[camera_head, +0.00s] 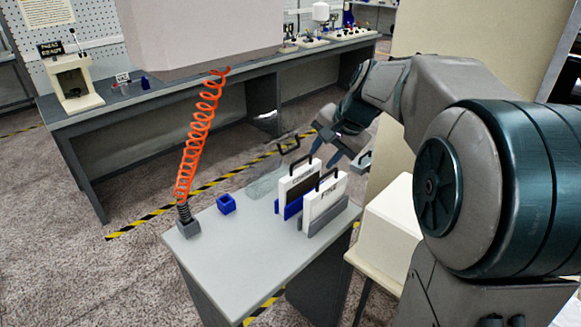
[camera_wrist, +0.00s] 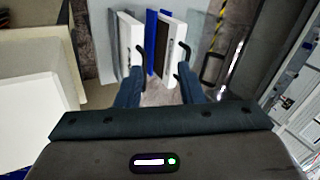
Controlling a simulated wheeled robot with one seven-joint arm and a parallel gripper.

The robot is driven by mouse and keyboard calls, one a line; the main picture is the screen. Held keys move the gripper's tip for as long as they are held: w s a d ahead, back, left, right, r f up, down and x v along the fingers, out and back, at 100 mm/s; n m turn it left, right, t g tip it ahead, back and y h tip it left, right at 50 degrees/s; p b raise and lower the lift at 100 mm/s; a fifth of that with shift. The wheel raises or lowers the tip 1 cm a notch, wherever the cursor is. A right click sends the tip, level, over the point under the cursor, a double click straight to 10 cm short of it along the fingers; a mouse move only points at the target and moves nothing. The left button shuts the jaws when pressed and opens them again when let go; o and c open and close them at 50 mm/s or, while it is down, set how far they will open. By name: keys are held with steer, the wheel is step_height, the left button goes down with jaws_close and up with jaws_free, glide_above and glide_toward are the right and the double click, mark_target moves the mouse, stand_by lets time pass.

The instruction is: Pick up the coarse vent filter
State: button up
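The coarse vent filter (camera_head: 291,188) is a white panel with a dark face and a black top handle. It stands upright in a blue holder on the small grey table, behind the white filter marked FINE (camera_head: 322,204). Its label is small but seems to read COARSE. In the wrist view the coarse filter (camera_wrist: 168,55) is right of centre and the fine filter (camera_wrist: 126,42) left of it. My gripper (camera_head: 325,157) is open and empty above and behind the filters. In the wrist view its fingertips (camera_wrist: 158,72) overlap both handles; contact cannot be told.
The grey table (camera_head: 245,250) also bears a small blue block (camera_head: 226,204) and a grey block under an orange coiled hose (camera_head: 200,135). A white box (camera_head: 386,225) stands close on the right. A long workbench (camera_head: 180,100) runs behind. The table's front left is clear.

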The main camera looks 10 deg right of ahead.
steer(key=m, duration=0.2)
glide_toward(300, 160)
steer(key=shift+t+y, duration=0.4)
steer(key=shift+t, duration=0.1)
steer(key=shift+s+d+f+p+x, duration=0.1)
steer(key=shift+p+x, duration=0.45)
steer(key=shift+x, duration=0.8)
steer(key=shift+s+d+f+p+x, duration=0.1)
steer(key=shift+p+x, duration=0.45)
steer(key=shift+x, duration=0.75)
steer(key=shift+s+d+f+p+x, duration=0.15)
steer(key=shift+p+x, duration=0.4)
steer(key=shift+x, duration=0.8)
steer(key=shift+r, duration=0.1)
jaws_close()
